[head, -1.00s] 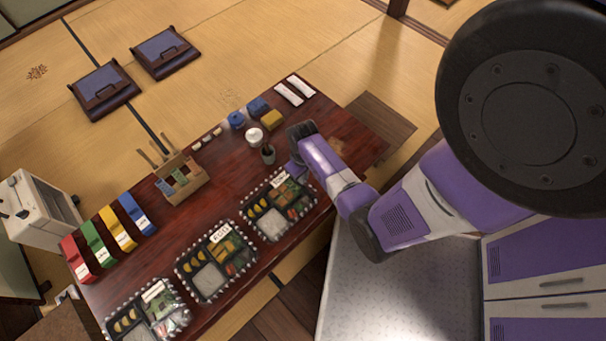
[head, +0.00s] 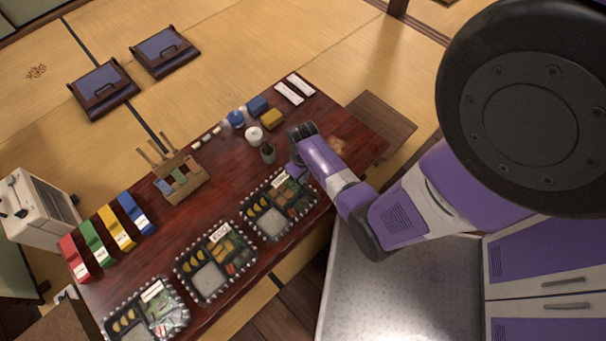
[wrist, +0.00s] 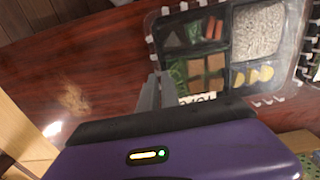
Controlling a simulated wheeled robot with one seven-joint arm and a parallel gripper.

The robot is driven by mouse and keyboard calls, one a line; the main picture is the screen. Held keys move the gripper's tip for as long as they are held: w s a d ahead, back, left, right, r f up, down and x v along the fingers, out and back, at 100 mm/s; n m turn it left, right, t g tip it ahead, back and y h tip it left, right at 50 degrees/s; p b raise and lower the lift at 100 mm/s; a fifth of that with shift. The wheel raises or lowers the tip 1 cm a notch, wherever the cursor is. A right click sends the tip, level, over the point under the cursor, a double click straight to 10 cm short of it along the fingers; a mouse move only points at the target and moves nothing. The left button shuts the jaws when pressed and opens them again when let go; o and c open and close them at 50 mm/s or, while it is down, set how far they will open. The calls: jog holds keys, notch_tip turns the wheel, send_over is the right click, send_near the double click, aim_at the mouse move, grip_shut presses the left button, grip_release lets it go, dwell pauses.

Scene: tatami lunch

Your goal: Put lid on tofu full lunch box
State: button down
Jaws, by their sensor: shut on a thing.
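The right-hand lunch box (head: 251,214) on the table holds white rice, brown tofu-like blocks, greens and yellow slices, with a white label by its far edge. It also shows in the wrist view (wrist: 262,28). A clear, faint lid (wrist: 150,24) with rounded corners seems to lie over this box, slightly offset from its black-and-white rim; its exact height is hard to tell. My gripper (wrist: 167,92) is at the label-side edge and is shut on what looks like the lid's edge. In the head view, my gripper (head: 292,172) is partly hidden by the arm.
Two more filled lunch boxes stand to the left, the middle one (head: 176,266) and the near-left one (head: 107,322). A dark cup (head: 267,154), a white pot (head: 254,136) and a wooden caddy (head: 188,190) stand behind.

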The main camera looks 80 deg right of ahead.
jog(key=shift+f, duration=0.5)
dwell(1.0)
jog(key=c, duration=0.9)
grip_release()
jog(key=shift+c, duration=0.2)
jog(key=shift+r, duration=0.1)
jog(key=shift+r+p, duration=3.95)
